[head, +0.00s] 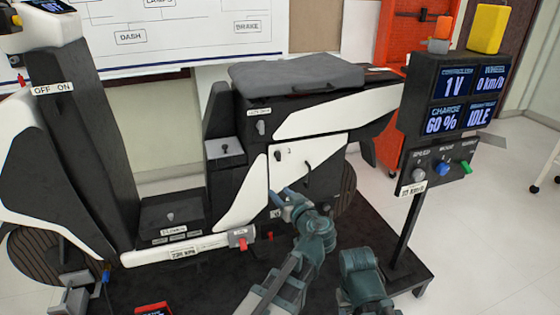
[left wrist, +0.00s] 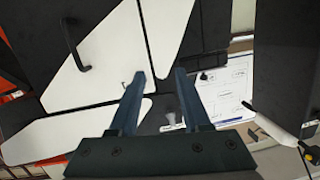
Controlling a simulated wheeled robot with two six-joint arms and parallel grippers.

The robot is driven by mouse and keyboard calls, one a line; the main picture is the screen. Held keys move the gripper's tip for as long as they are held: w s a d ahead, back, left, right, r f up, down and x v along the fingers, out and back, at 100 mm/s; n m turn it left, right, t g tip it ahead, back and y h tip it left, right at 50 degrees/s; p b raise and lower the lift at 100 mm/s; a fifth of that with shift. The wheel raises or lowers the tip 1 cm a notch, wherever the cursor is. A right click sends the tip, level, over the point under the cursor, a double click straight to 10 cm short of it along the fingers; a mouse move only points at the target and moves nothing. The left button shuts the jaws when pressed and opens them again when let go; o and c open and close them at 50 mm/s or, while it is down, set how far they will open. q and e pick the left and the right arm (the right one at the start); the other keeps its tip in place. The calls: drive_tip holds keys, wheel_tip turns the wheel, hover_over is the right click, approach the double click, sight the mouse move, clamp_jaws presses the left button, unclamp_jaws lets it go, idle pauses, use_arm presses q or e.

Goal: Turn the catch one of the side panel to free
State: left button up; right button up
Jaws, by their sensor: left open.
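The white side panel (head: 318,170) is on the scooter's flank in the head view, with a dark curved handle (head: 308,165). A small dark catch (head: 278,153) with a mark beside it is at its upper left corner. My left gripper (head: 280,195) is open and empty, low in front of the panel's left edge. In the left wrist view, the picture is turned over: the panel (left wrist: 105,50) and handle (left wrist: 73,45) are at upper left. The panel's corner and a small dark catch mark (left wrist: 126,84) lie beside my left finger.
A grey seat (head: 295,75) tops the scooter. A display post (head: 455,110) with knobs stands right of the panel, on a dark platform (head: 395,250). A red cabinet (head: 400,50) stands behind. A red-tipped lever (head: 238,238) is near the scooter's footboard.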

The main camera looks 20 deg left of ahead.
sight(279, 157)
use_arm(q)
drive_tip(key=w+d+r+t, duration=0.2)
drive_tip(key=d+r+t, duration=0.1)
drive_tip(key=d+r, duration=0.1)
drive_tip(key=x, duration=1.3)
drive_tip(key=shift+w+a+f, duration=0.2)
drive_tip(key=shift+w+a, duration=0.05)
drive_tip(key=shift+a, duration=0.15)
clamp_jaws()
